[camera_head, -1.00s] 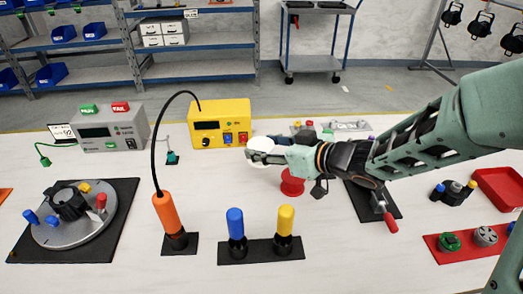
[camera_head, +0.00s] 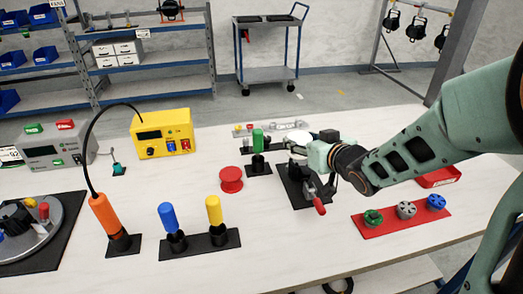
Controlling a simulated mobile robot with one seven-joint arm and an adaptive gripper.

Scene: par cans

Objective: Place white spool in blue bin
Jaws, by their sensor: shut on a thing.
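The white spool (camera_head: 298,139) is at the tips of my gripper (camera_head: 305,149), above the table. My gripper is shut on it, and the fingers and a black fixture behind blur its outline. Several blue bins sit on the shelves at the far upper left, such as one blue bin (camera_head: 44,14) on an upper shelf and another blue bin (camera_head: 49,43) below it. They are far from my gripper.
Below my gripper is a black toggle-clamp fixture (camera_head: 297,192) with a red handle. A red spool (camera_head: 230,179), a green-handled tool (camera_head: 258,140) and a yellow box (camera_head: 161,133) stand left of it. The red mat (camera_head: 385,222) holds several knobs.

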